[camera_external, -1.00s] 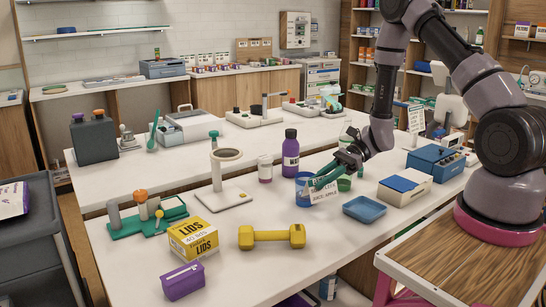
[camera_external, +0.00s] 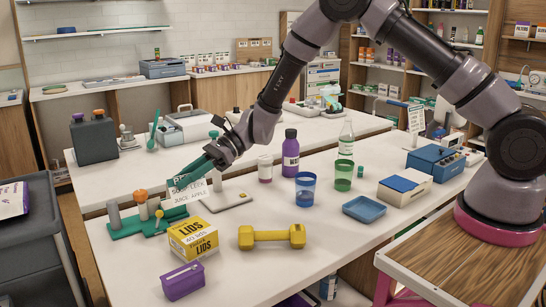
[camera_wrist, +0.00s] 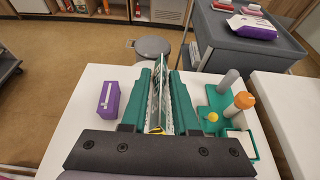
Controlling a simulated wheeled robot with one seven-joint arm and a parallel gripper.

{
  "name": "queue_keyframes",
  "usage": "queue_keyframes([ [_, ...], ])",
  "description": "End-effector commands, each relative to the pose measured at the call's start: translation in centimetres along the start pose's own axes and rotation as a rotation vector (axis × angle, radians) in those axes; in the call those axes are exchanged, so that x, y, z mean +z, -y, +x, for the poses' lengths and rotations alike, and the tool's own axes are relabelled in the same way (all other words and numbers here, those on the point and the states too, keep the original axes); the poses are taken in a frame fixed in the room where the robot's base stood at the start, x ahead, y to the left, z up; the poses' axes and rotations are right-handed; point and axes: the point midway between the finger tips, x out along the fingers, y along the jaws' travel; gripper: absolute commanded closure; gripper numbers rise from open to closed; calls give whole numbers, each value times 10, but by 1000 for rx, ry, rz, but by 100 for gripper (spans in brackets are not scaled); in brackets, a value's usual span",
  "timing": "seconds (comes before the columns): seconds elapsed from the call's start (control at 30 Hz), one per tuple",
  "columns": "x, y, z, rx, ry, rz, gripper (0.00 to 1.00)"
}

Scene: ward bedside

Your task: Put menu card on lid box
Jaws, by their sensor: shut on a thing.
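The menu card (camera_external: 189,194), white with dark print, is held upright in my gripper (camera_external: 178,181), whose green fingers are shut on its upper part. In the wrist view the card (camera_wrist: 160,102) shows nearly edge-on between the two fingers (camera_wrist: 158,85). The lid box (camera_external: 193,241), yellow with a white label band and the word LIDS, stands on the front table. In the external view the card is above the box, apart from it. In the wrist view my fingers and the card hide most of the box.
A teal stand with posts (camera_external: 126,229) is left of the box. A purple box (camera_external: 183,281) lies in front and a yellow dumbbell (camera_external: 272,237) to the right. A blue cup (camera_external: 305,190), green cup (camera_external: 343,176) and blue tray (camera_external: 364,209) stand further right.

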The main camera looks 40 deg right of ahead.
Motion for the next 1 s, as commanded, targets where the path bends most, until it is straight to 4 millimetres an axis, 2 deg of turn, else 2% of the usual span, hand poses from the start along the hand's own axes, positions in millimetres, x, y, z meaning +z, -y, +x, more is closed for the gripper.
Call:
queue_keyframes([
  [0.1, -25, 0, 10, 1, -3, 5, 100],
  [0.2, -39, 0, 16, 1, -2, 4, 100],
  [0.43, -56, 0, 23, 0, -1, 2, 100],
  [0.6, -79, -1, 32, 1, -2, 2, 100],
  [0.97, -84, 0, 34, 0, -1, 0, 100],
  [1.0, -85, 0, 34, 0, -1, 0, 64],
])
